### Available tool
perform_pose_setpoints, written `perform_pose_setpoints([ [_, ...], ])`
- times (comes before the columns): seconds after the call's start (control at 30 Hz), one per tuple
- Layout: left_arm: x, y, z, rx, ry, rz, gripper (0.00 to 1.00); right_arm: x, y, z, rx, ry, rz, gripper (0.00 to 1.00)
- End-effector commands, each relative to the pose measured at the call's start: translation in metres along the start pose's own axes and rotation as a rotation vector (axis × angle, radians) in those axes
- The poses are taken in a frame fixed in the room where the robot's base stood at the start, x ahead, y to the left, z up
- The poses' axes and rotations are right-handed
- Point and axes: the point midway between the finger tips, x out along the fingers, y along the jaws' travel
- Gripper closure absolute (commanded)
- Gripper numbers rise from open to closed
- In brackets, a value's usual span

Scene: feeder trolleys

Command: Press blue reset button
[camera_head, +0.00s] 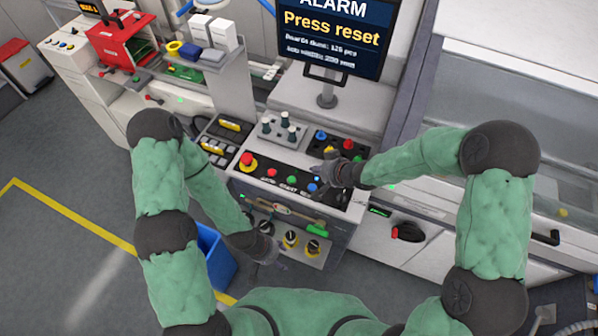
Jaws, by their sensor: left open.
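A blue button (312,187) sits on the sloped dark control panel, at the right end of a row with a red button (272,172) and a green button (291,180). My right gripper (323,184) is over the panel, right beside the blue button; I cannot tell whether it touches it. Its fingers are small and dark, so their opening is unclear. My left gripper (262,272) is open and low, in front of the lower knob panel, away from the buttons. The screen (335,35) reads "ALARM" and "Press reset".
A red mushroom button (248,160) on yellow stands left of the row. Behind are a joystick box (283,130) and another dark panel with coloured buttons (338,147). A blue bin (216,258) stands on the floor below. The floor at left is free.

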Motion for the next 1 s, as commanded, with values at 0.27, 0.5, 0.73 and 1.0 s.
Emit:
perform_pose_setpoints([
  [0.27,-0.001,0.001,0.002,0.001,-0.004,0.000,0.38,-0.001,-0.001,-0.002,-0.001,0.002,-0.001,1.00],
  [0.5,0.000,0.000,0.002,0.001,-0.003,0.000,0.38,0.000,-0.001,-0.001,-0.002,0.002,-0.001,1.00],
  [0.73,0.010,-0.003,0.001,0.001,-0.003,0.000,0.38,0.006,0.004,0.004,-0.002,0.002,-0.001,1.00],
  [1.0,0.037,-0.013,0.000,0.001,-0.003,0.000,0.38,0.024,0.017,0.016,-0.002,0.002,0.000,1.00],
])
